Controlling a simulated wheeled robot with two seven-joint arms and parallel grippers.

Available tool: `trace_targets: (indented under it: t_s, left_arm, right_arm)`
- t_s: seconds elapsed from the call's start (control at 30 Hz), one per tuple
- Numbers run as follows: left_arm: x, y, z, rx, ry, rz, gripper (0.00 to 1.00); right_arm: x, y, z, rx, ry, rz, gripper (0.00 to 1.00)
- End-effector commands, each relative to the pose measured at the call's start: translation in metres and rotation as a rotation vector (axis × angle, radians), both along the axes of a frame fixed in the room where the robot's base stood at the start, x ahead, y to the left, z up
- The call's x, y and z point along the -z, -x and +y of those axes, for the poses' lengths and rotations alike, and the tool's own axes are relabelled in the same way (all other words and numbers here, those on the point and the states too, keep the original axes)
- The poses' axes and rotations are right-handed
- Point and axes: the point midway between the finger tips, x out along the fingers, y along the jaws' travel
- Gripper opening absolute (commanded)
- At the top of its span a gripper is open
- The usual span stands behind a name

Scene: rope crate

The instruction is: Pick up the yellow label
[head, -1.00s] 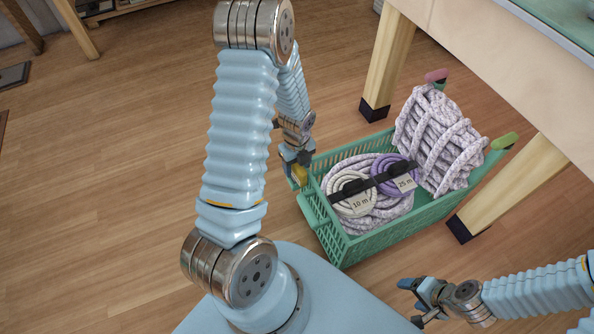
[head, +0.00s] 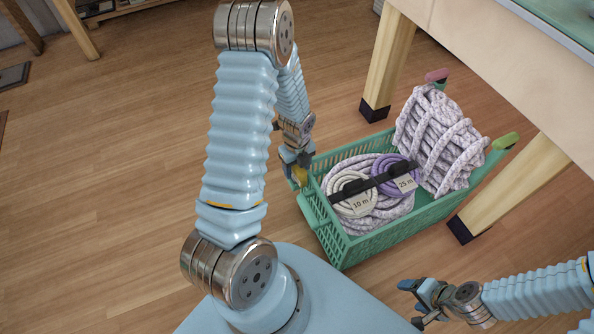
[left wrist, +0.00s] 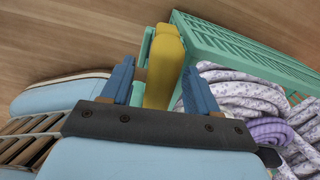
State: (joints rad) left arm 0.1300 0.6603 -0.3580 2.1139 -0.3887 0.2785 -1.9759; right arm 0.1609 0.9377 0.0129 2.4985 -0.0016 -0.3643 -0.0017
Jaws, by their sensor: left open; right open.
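The yellow label (head: 300,176) is at the left end of the green crate (head: 328,230), by its rim. In the left wrist view the yellow label (left wrist: 163,68) is a thick rounded yellow piece standing beside the green crate wall. My left gripper (head: 296,160) is at that end of the crate and partly hides the label. In the left wrist view its blue fingers (left wrist: 158,82) are apart, one on each side of the label, with visible space on both sides. My right gripper (head: 412,303) is open and empty, above the floor at the lower right.
The crate holds a white coil (head: 352,188) tagged 10 m, a purple coil (head: 391,168) tagged 25 m, a black strap and thick patterned rope (head: 440,140). Pink (head: 437,76) and yellow-green (head: 505,141) pieces show at its far end. Table legs (head: 510,190) stand close by.

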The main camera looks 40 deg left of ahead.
Motion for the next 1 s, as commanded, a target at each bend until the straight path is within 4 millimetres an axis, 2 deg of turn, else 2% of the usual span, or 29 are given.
trace_targets:
  t_s: [0.07,0.4,0.47,0.83,1.0]
  left_arm:
    - [-0.0001,0.0000,0.0000,0.000,0.000,0.000,0.60]
    - [-0.0002,-0.0001,0.0000,0.001,0.000,0.000,0.07]
    - [-0.0001,-0.0001,0.0000,0.001,0.000,0.000,0.00]
    - [-0.0011,-0.0002,-0.0001,0.001,0.000,0.000,0.00]
    - [-0.0098,-0.0007,-0.0003,0.001,0.000,-0.002,0.00]
  right_arm:
    - [-0.0001,0.0000,0.0000,0.000,0.000,0.000,0.68]
    - [-0.0001,0.0000,0.0000,0.000,0.000,0.000,0.68]
    - [-0.0001,0.0001,0.0000,0.000,0.000,0.000,0.68]
    - [-0.0011,0.0000,0.0000,0.000,0.000,0.000,0.68]
    - [-0.0079,0.0000,0.0000,0.000,0.000,0.000,0.68]
